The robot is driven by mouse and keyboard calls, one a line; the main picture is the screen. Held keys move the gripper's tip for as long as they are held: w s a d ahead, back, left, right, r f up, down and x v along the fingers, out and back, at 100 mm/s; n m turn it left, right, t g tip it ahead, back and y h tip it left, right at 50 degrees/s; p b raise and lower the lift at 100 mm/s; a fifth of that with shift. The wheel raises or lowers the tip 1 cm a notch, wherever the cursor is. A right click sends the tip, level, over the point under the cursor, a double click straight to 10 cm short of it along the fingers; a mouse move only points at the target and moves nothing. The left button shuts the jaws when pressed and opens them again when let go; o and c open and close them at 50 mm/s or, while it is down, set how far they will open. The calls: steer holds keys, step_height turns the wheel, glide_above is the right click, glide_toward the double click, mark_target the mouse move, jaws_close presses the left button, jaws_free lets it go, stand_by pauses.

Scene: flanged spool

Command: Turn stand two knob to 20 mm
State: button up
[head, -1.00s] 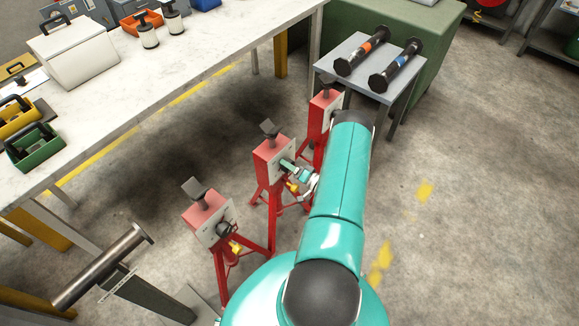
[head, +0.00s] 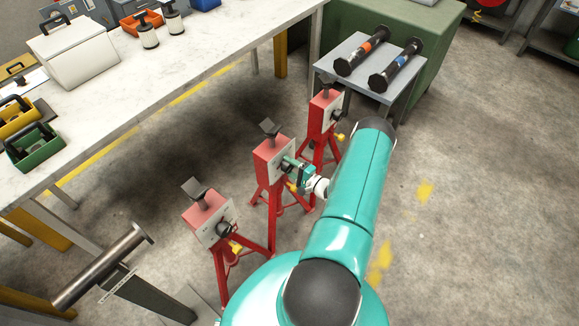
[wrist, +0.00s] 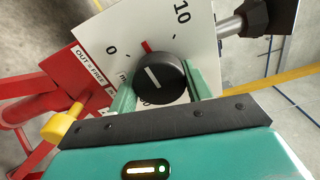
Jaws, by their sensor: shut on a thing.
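Three red stands with white dial plates stand in a row in the head view. My gripper (head: 291,164) is at the middle stand (head: 272,157). In the wrist view, the black knob (wrist: 162,78) sits between the two green fingers of my gripper (wrist: 163,88), which are shut on its sides. The white dial plate (wrist: 192,32) shows 0 at upper left and 10 at upper right. A red mark (wrist: 147,46) lies between them above the knob. The knob's white line points roughly up toward it. No 20 is visible; part of the dial is hidden.
A near stand (head: 207,215) and a far stand (head: 325,107) flank the middle one. A yellow knob (wrist: 62,124) sticks out beside the plate. A grey table (head: 352,62) holds two black spools behind. A long workbench (head: 170,85) runs along the left. Floor on the right is clear.

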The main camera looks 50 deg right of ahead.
steer(key=m, duration=0.3)
steer(key=shift+a+m, duration=0.1)
steer(key=shift+m, duration=0.3)
steer(key=m, duration=0.3)
steer(key=shift+m, duration=0.3)
steer(key=m, duration=0.6)
steer(key=shift+f, duration=0.1)
steer(key=m, duration=0.7)
steer(key=shift+a+m, duration=0.1)
steer(key=shift+m, duration=0.2)
steer(key=m, duration=0.3)
steer(key=shift+m, duration=1.9)
steer(key=o, duration=1)
